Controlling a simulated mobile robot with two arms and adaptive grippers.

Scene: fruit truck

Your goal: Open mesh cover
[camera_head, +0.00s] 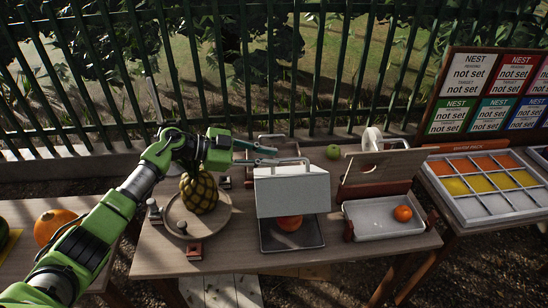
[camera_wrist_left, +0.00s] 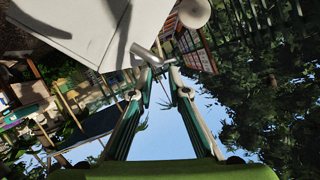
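The pale grey cover (camera_head: 291,195) stands at the middle of the table, tilted up over a dark shallow tray (camera_head: 270,244). A red-orange fruit (camera_head: 290,222) shows in the tray under the cover's lower edge. A metal handle (camera_head: 292,160) sits at the cover's top edge. My left gripper (camera_head: 277,156) reaches in from the left and is open, its fingertips close to the handle. In the left wrist view the open fingers (camera_wrist_left: 162,75) are beside the cover (camera_wrist_left: 95,25) and its metal handle (camera_wrist_left: 148,55); contact is unclear. My right gripper does not show.
A pineapple (camera_head: 199,192) stands on a round wooden plate (camera_head: 182,226) to the left. A white tray (camera_head: 372,222) with an orange fruit (camera_head: 403,213) is to the right, below a wooden board (camera_head: 380,168). A green apple (camera_head: 333,152) lies behind. A divided crate (camera_head: 480,186) stands far right.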

